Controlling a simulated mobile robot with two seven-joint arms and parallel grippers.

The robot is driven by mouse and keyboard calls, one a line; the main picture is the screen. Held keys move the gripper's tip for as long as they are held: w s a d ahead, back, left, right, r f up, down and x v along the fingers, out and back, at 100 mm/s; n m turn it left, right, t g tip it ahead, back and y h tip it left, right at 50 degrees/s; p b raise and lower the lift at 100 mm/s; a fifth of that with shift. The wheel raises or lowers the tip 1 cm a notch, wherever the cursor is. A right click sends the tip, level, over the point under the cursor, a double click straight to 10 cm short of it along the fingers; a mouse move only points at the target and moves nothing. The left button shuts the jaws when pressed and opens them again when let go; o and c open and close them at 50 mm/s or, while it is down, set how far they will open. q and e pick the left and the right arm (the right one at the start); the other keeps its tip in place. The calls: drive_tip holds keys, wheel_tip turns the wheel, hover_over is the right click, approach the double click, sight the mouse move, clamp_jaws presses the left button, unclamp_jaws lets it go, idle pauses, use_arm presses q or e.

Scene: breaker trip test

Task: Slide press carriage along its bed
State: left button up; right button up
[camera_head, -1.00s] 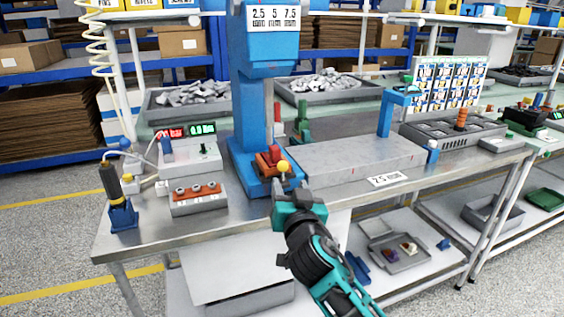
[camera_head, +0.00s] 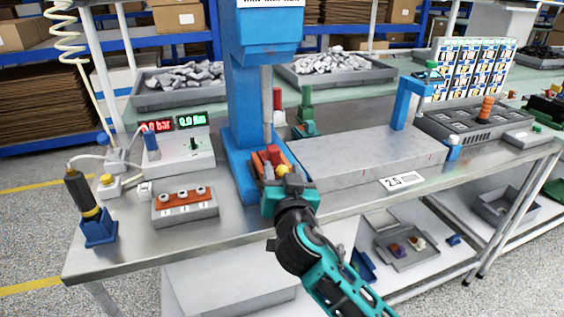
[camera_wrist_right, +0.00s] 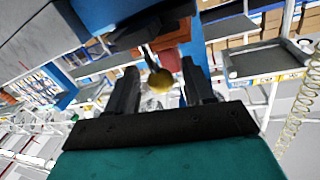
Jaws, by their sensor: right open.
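The blue press (camera_head: 245,100) stands on the metal bench. At its foot sits a red-orange carriage (camera_head: 264,158) with a yellow ball knob (camera_head: 282,170) on its front. The long grey bed (camera_head: 360,158) lies to the right of the carriage, with a "2.5" label on its front. My right gripper (camera_head: 284,182) is at the knob, open. In the right wrist view, the yellow knob (camera_wrist_right: 161,81) is between the two open fingers (camera_wrist_right: 160,92); contact cannot be told. My left gripper is not in view.
A control box with red and green displays (camera_head: 184,150) and a grey block with an orange strip (camera_head: 185,206) stand left of the press. A blue bracket (camera_head: 405,98) rises at the bed's right end. A screwdriver-like tool stands in a blue holder (camera_head: 98,226).

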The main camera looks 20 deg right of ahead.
drive_tip(key=shift+w, duration=0.35)
drive_tip(key=shift+c, duration=0.3)
clamp_jaws()
